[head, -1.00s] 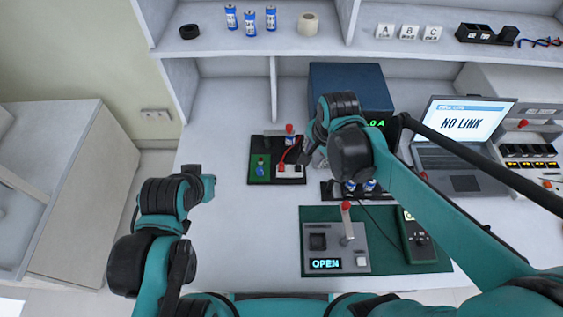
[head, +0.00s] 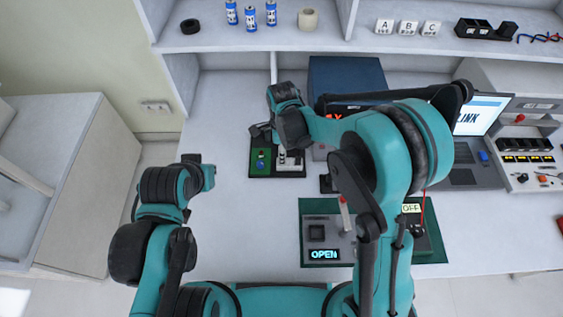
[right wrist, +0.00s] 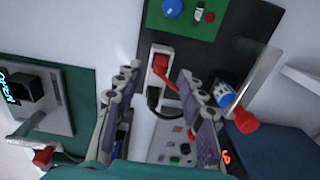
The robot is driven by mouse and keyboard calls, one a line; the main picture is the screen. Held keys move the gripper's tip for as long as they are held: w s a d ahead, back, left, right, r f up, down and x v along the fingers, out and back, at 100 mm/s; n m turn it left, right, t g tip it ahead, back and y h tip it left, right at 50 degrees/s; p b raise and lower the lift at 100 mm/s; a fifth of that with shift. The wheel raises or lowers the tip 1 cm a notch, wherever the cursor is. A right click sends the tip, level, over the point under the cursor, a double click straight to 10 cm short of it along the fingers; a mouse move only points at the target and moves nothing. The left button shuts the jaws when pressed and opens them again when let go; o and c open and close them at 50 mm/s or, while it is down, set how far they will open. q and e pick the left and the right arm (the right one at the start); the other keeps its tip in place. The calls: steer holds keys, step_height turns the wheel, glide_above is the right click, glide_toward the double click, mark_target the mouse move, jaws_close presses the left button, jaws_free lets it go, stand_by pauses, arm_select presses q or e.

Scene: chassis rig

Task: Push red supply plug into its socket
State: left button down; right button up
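The red plug (right wrist: 160,66) shows in the right wrist view at one end of a white socket block (right wrist: 151,52), with a red cable running from it. I cannot tell how deep it sits. A black plug (right wrist: 154,98) is beside it on the block. My right gripper (right wrist: 158,74) is open, with its fingers apart and the red plug visible beyond and between the tips. In the head view my right wrist hides most of the block (head: 291,165) and the plug. My left gripper (head: 208,177) is away to the left, and its fingers are not clear.
A green board (head: 259,162) with a blue knob is beside the block. A switch box reading OPEN (head: 322,232) sits on a green mat (head: 312,206). A dark blue box (head: 345,75) stands behind.

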step_height(320, 180, down, 4)
steer(key=shift+a+r+b, duration=0.1)
steer(key=shift+r+b, duration=0.15)
steer(key=shift+b, duration=0.35)
steer(key=shift+r, duration=0.1)
jaws_close()
steer(key=shift+r, duration=0.1)
step_height(320, 180, up, 4)
steer(key=p, duration=0.2)
steer(key=shift+r+p, duration=0.25)
steer(key=shift+p, duration=0.05)
steer(key=s+d+r+p, duration=0.3)
steer(key=s+d+r, duration=0.25)
steer(key=d, duration=0.45)
steer(key=w+d, duration=0.2)
steer(key=w, duration=0.6)
steer(key=w+d, duration=0.2)
steer(key=w, duration=0.6)
steer(key=shift+d+r, duration=0.2)
steer(key=shift+d, duration=0.1)
